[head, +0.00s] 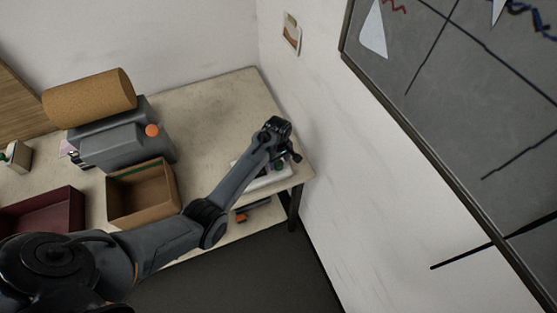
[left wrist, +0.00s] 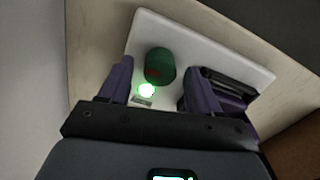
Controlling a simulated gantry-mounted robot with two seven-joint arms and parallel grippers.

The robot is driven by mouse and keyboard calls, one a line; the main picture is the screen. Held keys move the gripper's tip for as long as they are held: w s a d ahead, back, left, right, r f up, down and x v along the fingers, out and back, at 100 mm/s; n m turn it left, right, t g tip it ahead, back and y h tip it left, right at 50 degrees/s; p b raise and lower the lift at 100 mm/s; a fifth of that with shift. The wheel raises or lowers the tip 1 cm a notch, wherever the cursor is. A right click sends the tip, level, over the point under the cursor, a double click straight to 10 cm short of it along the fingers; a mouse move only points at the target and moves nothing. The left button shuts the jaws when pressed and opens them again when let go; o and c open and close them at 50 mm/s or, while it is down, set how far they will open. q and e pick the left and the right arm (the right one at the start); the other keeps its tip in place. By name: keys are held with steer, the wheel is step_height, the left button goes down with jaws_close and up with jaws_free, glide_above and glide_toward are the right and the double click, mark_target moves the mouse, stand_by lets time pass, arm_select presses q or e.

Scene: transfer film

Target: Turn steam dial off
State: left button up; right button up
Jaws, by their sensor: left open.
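The steam dial is a green round knob (left wrist: 160,66) with a small red mark, on a white panel (left wrist: 150,28) in the left wrist view. A lit green lamp (left wrist: 147,90) glows beside the knob. My left gripper (left wrist: 160,80) is open, its two purple fingers on either side of the knob with gaps between, so it does not hold it. In the head view my left gripper (head: 287,158) is over the white panel (head: 268,180) at the table's right end, and the arm hides much of the panel. My right gripper is not in view.
A dark, purplish part (left wrist: 230,88) sits on the panel right of the knob. On the table (head: 205,105) stand a cardboard box (head: 113,207), a dark red bin (head: 75,200) and a grey machine (head: 115,150) topped by a cork-like roll (head: 90,98). A wall rises close at the right.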

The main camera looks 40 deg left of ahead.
arm_select(q)
steer(key=shift+c, duration=0.4)
steer(key=c, duration=0.9)
steer(key=shift+c, duration=0.2)
